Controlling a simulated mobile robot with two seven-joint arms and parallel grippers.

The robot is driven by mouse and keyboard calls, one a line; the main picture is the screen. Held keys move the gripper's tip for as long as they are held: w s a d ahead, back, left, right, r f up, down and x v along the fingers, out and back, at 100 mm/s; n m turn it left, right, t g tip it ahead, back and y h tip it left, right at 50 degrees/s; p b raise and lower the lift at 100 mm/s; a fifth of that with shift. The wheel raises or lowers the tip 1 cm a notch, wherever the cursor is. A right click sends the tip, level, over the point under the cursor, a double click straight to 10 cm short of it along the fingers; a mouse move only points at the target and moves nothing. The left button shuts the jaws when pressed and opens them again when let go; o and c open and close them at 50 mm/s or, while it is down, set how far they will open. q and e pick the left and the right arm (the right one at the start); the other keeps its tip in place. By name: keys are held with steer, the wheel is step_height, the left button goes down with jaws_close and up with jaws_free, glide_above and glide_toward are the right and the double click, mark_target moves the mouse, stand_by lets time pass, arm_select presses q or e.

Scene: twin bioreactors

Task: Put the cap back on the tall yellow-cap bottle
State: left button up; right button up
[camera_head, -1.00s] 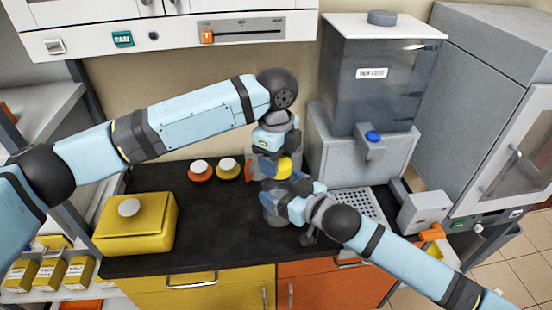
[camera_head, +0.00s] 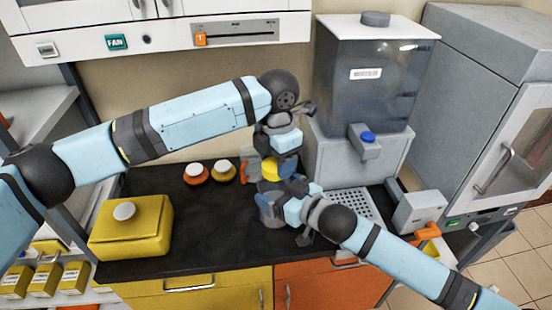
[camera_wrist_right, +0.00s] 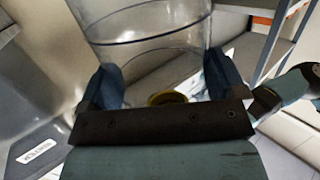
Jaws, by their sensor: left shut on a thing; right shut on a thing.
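The yellow cap (camera_head: 270,169) shows in the head view near the middle of the black bench. My left gripper (camera_head: 272,160) comes down from above and is shut on the cap. The clear bottle (camera_head: 270,211) is just below it, partly hidden behind my right gripper (camera_head: 270,195). My right gripper is shut on the bottle from the front right. The right wrist view shows the bottle's transparent wall (camera_wrist_right: 145,35) between the two blue fingers, with a small yellow round shape near the palm. Whether cap and bottle touch is hidden by the grippers.
A yellow box (camera_head: 130,232) with a white knob stands at the bench's left. An orange-based (camera_head: 196,174) and a yellow-based (camera_head: 223,173) white-topped item stand behind. A grey dispenser (camera_head: 365,100) with a perforated tray stands right. The black bench (camera_head: 215,225) is clear at centre left.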

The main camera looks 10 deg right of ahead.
arm_select(q)
steer(key=shift+w+r, duration=0.1)
steer(key=o, duration=0.9)
steer(key=shift+r, duration=2.2)
steer(key=shift+c, duration=0.3)
